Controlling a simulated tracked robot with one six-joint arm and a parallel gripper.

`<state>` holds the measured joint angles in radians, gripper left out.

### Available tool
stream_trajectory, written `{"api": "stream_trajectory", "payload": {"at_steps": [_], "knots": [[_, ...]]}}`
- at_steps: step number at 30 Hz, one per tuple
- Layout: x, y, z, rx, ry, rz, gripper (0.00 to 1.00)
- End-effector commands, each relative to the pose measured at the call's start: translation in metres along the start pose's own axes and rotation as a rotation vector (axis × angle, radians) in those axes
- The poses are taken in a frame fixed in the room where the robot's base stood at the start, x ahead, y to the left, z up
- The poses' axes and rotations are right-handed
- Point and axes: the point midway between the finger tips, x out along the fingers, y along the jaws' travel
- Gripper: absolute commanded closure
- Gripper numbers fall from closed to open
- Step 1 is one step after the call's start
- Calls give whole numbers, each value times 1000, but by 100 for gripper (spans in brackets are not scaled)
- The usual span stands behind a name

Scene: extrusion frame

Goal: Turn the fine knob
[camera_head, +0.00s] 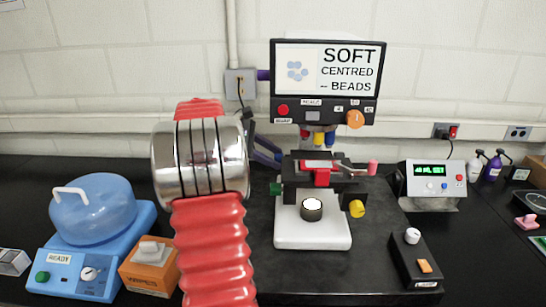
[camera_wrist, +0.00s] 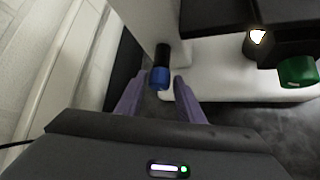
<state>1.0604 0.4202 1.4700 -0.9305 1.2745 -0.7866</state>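The microscope (camera_head: 313,232) has a white base, a dark stage and a screen on top. In the wrist view, a blue knob (camera_wrist: 159,78) on a black shaft sticks out beside the white column. A green knob (camera_wrist: 299,72) is at the right there; it also shows at the stage's left side in the head view (camera_head: 275,188). A yellow knob (camera_head: 357,208) is at the right. No label shows which is the fine knob. My gripper (camera_wrist: 157,90) is open, its purple fingers apart with the blue knob between or just beyond their tips. In the head view its fingers (camera_head: 268,150) are partly hidden.
A blue centrifuge-like device (camera_head: 75,275) and an orange box (camera_head: 152,262) stand at the left. A control box (camera_head: 433,180) and a small black switch box (camera_head: 417,260) stand at the right. The wall is close behind the microscope.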

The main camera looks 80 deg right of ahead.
Motion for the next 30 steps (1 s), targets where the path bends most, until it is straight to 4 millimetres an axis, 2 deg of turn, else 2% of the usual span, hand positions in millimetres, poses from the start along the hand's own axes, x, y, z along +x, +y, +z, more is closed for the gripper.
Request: {"api": "stream_trajectory", "payload": {"at_steps": [2,12,30], "knots": [[0,0,0,0,0,0,71],[0,0,0,0,0,-1,95],[0,-4,0,77,0,77,96]]}}
